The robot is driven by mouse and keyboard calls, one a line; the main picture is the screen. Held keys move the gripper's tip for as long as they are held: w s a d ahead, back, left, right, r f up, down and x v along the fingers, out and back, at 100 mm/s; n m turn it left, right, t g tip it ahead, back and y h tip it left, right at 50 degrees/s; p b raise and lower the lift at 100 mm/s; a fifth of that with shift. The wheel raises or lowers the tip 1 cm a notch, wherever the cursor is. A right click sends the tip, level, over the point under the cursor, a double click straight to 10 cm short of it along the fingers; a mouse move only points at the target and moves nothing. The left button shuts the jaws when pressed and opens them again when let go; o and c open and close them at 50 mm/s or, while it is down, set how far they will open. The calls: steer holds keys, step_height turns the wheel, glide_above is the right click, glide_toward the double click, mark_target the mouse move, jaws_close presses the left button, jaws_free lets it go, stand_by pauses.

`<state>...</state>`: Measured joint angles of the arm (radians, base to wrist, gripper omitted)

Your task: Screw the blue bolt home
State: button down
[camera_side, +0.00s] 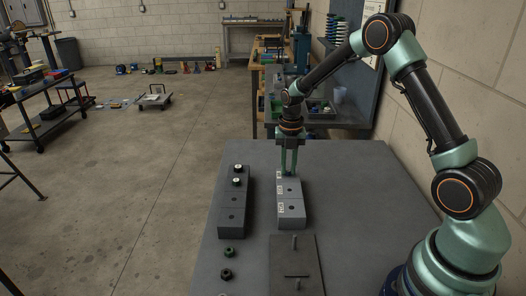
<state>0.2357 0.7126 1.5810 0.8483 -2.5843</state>
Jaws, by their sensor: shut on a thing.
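My gripper (289,173) points straight down over the far end of the light grey block row (291,209). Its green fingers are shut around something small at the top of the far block. The fingers hide most of it, and its colour does not show. No blue bolt lies in the open, so I take the held thing to be the blue bolt. I cannot tell how deep it sits. The nearer blocks of the row have dark holes on top and white labels on their left side.
A dark grey block row (230,212) stands to the left, with two white-topped black pieces (238,182) at its far end. A green piece (229,251) and a black piece (226,274) lie in front. A dark plate (280,265) with a pin lies nearer. The table's right side is clear.

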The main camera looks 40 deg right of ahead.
steer(key=m, duration=0.4)
steer(key=shift+m, duration=0.6)
steer(key=shift+r, duration=0.1)
steer(key=m, duration=0.3)
steer(key=shift+m, duration=1.1)
steer(key=m, duration=0.3)
steer(key=shift+m, duration=1.1)
